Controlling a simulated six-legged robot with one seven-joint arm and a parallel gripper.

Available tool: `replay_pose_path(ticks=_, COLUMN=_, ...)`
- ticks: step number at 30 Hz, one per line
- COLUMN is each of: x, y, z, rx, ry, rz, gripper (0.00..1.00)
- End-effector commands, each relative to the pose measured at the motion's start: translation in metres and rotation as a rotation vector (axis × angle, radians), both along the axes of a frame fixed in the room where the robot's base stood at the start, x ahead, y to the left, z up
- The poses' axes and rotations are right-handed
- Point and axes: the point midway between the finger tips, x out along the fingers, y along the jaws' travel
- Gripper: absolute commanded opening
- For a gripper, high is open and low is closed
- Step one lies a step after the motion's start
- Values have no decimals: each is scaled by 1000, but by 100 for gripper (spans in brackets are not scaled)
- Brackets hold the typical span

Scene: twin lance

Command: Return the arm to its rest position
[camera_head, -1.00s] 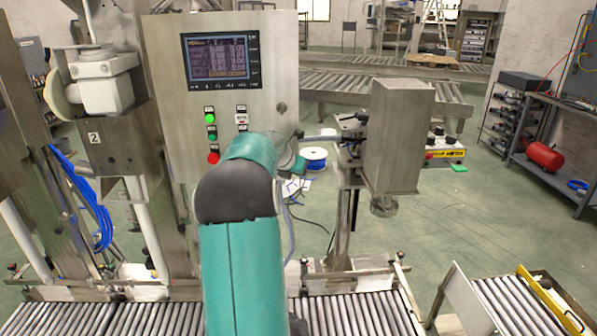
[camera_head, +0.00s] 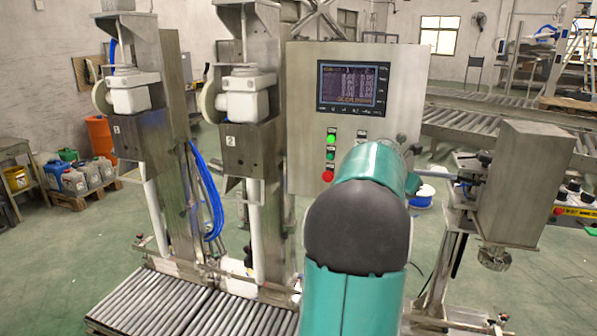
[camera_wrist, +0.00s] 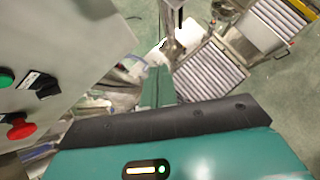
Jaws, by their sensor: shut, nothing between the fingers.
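My teal arm (camera_head: 355,295), with a dark rounded joint cover, rises from the bottom of the head view in front of the grey control cabinet (camera_head: 302,120). The arm hides my gripper in the head view. In the wrist view, the teal hand body with a dark edge and a lit indicator fills the bottom. My gripper (camera_wrist: 157,88) points away beyond it, shut and empty. The wrist view shows the cabinet (camera_wrist: 60,45) close on the left, with a green and a red button.
The cabinet has a screen (camera_head: 353,88). A metal box on a stand (camera_head: 525,185) is at the right. Two filling columns with white motors (camera_head: 130,95) stand left, behind a roller conveyor (camera_head: 180,308). Green floor (camera_head: 70,250) is open at the far left.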

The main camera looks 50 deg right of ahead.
Motion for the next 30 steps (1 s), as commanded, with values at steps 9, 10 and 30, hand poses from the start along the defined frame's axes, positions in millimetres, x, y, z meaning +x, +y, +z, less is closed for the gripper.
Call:
replay_pose_path(ticks=9, x=27, y=27, z=5, rx=4, ry=-89, rz=-21, gripper=0)
replay_pose_path(ticks=10, x=37, y=37, z=8, rx=6, ry=-123, rz=-30, gripper=0)
replay_pose_path(ticks=30, x=189, y=453, z=11, rx=505, ry=-999, rz=-583, gripper=0)
